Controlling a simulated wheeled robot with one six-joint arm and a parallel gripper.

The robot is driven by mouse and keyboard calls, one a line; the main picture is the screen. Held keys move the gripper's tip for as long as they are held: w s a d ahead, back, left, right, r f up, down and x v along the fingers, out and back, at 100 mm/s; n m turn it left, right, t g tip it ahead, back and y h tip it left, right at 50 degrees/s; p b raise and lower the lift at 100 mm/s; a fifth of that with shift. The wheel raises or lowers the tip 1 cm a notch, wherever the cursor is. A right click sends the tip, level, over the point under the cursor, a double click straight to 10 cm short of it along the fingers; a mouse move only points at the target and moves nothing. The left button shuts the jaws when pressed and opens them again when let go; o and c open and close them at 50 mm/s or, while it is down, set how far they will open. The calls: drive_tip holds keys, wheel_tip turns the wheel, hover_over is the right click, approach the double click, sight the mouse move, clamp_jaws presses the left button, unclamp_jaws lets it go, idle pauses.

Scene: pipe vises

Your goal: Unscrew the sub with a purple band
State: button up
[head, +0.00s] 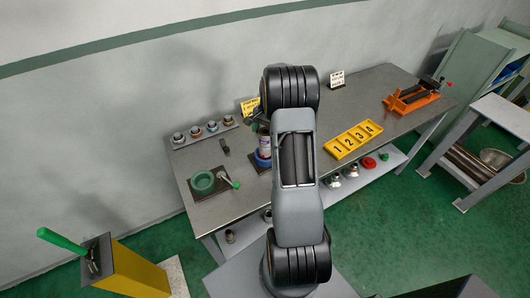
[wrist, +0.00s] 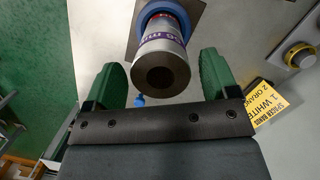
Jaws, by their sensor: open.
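The sub with a purple band (wrist: 163,66) is a grey cylinder with a dark bore, seen nearly end-on in the wrist view. Its purple band carries white lettering and sits close to the blue vise (wrist: 152,9). In the head view the sub (head: 264,146) stands upright in the blue vise (head: 261,162), partly hidden by my arm. My gripper (wrist: 160,70) is open, with one green finger on each side of the sub. Gaps show between both fingers and the sub. In the head view my gripper is mostly hidden behind my arm.
A green vise (head: 202,183) with a green-handled lever stands left on the bench (head: 225,158). Several small fittings sit on a back rack (head: 205,134). A yellow numbered tray (head: 352,140) and an orange vise (head: 411,100) are to the right. A yellow card (wrist: 272,104) lies near the right finger.

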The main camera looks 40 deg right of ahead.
drive_tip(key=m+t, duration=0.1)
drive_tip(key=m, duration=0.5)
drive_tip(key=shift+m, duration=0.4)
drive_tip(key=m+t+p, duration=0.1)
drive_tip(key=m, duration=0.4)
drive_tip(key=shift+r, duration=0.15)
drive_tip(key=m+h+p, duration=0.1)
drive_tip(key=m+p, duration=0.2)
drive_tip(key=m, duration=0.3)
drive_tip(key=shift+r+m+t+p, duration=0.15)
drive_tip(key=shift+m+t+p, duration=0.15)
drive_tip(key=shift+t+p, duration=0.1)
drive_tip(key=m, duration=0.1)
drive_tip(key=m+h, duration=0.1)
drive_tip(key=m, duration=0.1)
drive_tip(key=shift+f, duration=0.3)
drive_tip(key=c, duration=0.9)
drive_tip(key=n+b, duration=0.2)
drive_tip(key=n, duration=0.2)
drive_tip(key=shift+f+y, duration=0.15)
drive_tip(key=shift+y, duration=0.25)
drive_tip(key=shift+c, duration=0.2)
drive_tip(key=n, duration=0.2)
drive_tip(key=n+b, duration=0.1)
drive_tip(key=n, duration=0.2)
drive_tip(key=shift+g+y, duration=0.3)
drive_tip(key=n, duration=0.5)
drive_tip(key=shift+r+g+y, duration=0.2)
drive_tip(key=shift+g+y, duration=0.1)
drive_tip(key=shift+g, duration=0.1)
